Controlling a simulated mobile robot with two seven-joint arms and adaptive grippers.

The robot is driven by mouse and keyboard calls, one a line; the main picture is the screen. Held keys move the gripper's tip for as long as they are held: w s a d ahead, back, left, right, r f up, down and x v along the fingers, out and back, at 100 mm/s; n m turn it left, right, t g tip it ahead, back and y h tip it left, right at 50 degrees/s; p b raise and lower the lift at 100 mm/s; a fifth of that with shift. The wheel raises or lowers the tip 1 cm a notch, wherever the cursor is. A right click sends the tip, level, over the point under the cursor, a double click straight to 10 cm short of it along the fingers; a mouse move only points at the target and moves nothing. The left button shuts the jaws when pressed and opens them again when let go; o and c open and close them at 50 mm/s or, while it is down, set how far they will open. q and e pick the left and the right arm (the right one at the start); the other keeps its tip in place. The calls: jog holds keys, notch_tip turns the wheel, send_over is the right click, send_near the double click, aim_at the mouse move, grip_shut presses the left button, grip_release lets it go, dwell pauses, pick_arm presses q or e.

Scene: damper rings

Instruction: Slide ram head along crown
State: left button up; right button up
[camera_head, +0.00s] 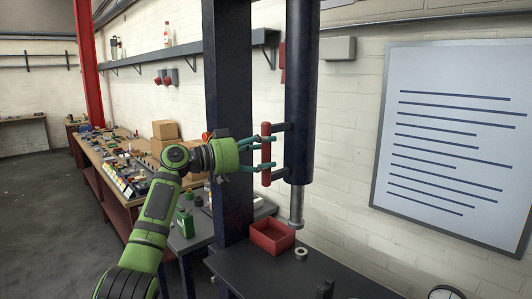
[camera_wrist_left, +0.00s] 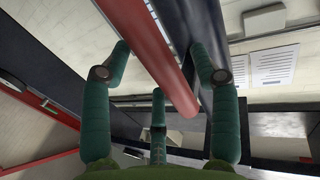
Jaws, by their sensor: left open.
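The ram head (camera_head: 299,95) is a thick dark vertical cylinder with a bare steel rod (camera_head: 296,205) below it. A red upright handle (camera_head: 266,155) stands off its left side on two dark brackets. My left gripper (camera_head: 268,154) is open, with its green fingers at either side of the handle. In the left wrist view the red handle (camera_wrist_left: 160,55) runs between the spread fingers of the gripper (camera_wrist_left: 160,52); firm contact cannot be made out. The crown is not clearly seen in the head view. My right gripper is not in view.
A dark upright column (camera_head: 228,70) stands left of the ram. Below are a dark bench (camera_head: 290,279), a red open bin (camera_head: 272,236) and a metal ring (camera_head: 301,254). A cluttered workbench (camera_head: 119,216) lies left; a white board (camera_head: 450,140) hangs right.

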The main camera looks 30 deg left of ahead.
pick_arm(q)
jog(key=shift+s+a, duration=0.3)
jog(key=shift+s, duration=0.1)
jog(key=shift+s+a+f+b, duration=0.1)
jog(key=shift+s+a+b, duration=0.1)
jog(key=shift+b, duration=0.3)
jog(key=b+v, duration=0.2)
jog(key=v, duration=0.1)
jog(key=shift+s+a, duration=0.2)
jog(key=shift+v, duration=0.95)
jog(key=shift+d, duration=0.1)
